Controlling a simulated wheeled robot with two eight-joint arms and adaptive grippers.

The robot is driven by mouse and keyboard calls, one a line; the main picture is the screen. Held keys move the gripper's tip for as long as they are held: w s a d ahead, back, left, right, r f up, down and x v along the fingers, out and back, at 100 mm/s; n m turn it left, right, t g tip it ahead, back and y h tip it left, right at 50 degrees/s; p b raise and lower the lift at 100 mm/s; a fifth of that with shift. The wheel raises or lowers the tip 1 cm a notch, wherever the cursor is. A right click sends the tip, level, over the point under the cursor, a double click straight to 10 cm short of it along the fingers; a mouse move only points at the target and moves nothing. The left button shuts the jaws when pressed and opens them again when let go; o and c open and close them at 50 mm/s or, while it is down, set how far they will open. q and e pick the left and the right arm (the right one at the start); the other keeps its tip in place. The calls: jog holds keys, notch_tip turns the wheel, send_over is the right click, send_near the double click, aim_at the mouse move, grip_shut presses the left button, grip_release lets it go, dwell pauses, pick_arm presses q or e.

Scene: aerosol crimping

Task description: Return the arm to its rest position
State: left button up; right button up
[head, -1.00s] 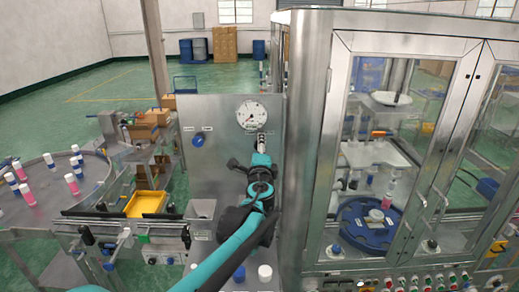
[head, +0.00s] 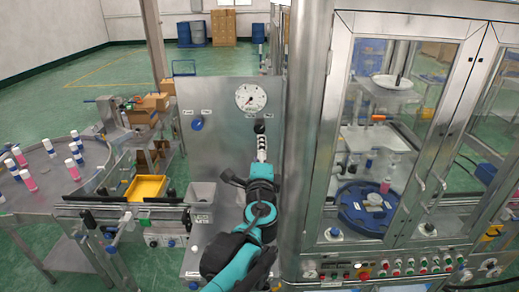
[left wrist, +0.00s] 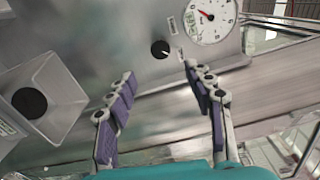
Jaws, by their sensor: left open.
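My left arm, teal and black, rises from the bottom middle of the head view. Its gripper (head: 262,148) is in front of the steel panel (head: 212,150), just below a black knob (head: 259,127). In the left wrist view the two purple-padded fingers of the gripper (left wrist: 158,78) are spread apart with nothing between them. The knob (left wrist: 160,49) shows beyond the fingertips, apart from them. My right gripper is in neither view.
A round gauge (head: 250,97) and a blue knob (head: 197,124) are on the panel. A glass-doored steel cabinet (head: 318,130) stands close on the right.

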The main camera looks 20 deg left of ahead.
pick_arm(q)
jog(key=s+a+f+n+g, duration=0.65)
jog(key=s+f+n, duration=0.25)
jog(key=s+f, duration=0.15)
jog(key=s+d+f+n+g+h, duration=0.2)
jog(key=s+d+f+n, duration=0.15)
jog(key=s+f, duration=0.3)
jog(key=s+d+f+n+g+h, duration=0.2)
jog(key=s+f+n+h, duration=0.15)
jog(key=s+f, duration=0.35)
notch_tip(320, 180, down, 23)
jog(key=s+b, duration=0.1)
jog(key=b, duration=2.3)
jog(key=shift+d, duration=0.35)
jog(key=shift+y, duration=0.25)
